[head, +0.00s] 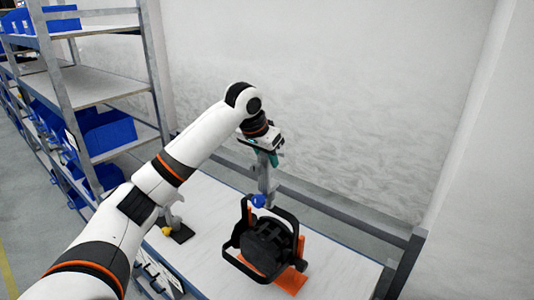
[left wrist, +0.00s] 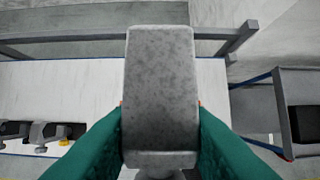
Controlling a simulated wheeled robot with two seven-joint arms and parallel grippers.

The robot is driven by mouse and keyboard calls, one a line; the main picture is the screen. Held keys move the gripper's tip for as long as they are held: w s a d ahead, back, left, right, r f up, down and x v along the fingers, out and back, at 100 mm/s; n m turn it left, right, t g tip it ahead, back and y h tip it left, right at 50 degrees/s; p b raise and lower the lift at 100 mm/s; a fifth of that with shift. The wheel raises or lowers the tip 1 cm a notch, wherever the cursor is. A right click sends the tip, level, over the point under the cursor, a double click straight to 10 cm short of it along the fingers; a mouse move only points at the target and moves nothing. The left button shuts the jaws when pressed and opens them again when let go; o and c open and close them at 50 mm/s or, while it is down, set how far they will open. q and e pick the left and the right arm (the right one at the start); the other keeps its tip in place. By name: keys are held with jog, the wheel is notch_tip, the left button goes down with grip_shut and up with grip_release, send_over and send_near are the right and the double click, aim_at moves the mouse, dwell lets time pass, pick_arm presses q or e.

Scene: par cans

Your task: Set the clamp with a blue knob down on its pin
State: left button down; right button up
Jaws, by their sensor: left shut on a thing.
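My left gripper (head: 264,157) is shut on the grey clamp with a blue knob (head: 264,180) and holds it upright above the white table. Its blue knob (head: 258,201) shows at the lower end, in front of the par can's yoke in the picture. In the left wrist view the grey clamp body (left wrist: 160,85) fills the middle, between the teal fingers of the gripper (left wrist: 160,125). I cannot tell which pin belongs to this clamp, or whether one is hidden beneath it. My right gripper is out of view.
A black par can (head: 268,247) with orange parts stands on the white table (head: 335,270). A grey clamp with a yellow knob (head: 168,231) is on a black base to its left. Shelves with blue bins (head: 107,133) stand at left; a wall is behind.

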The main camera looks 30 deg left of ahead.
pick_arm(q)
jog(key=shift+s, duration=0.1)
dwell(0.7)
jog(key=shift+f, duration=1.25)
jog(key=c, duration=1)
grip_release()
jog(key=shift+o, duration=0.5)
jog(key=o, duration=0.5)
jog(key=shift+v, duration=5.55)
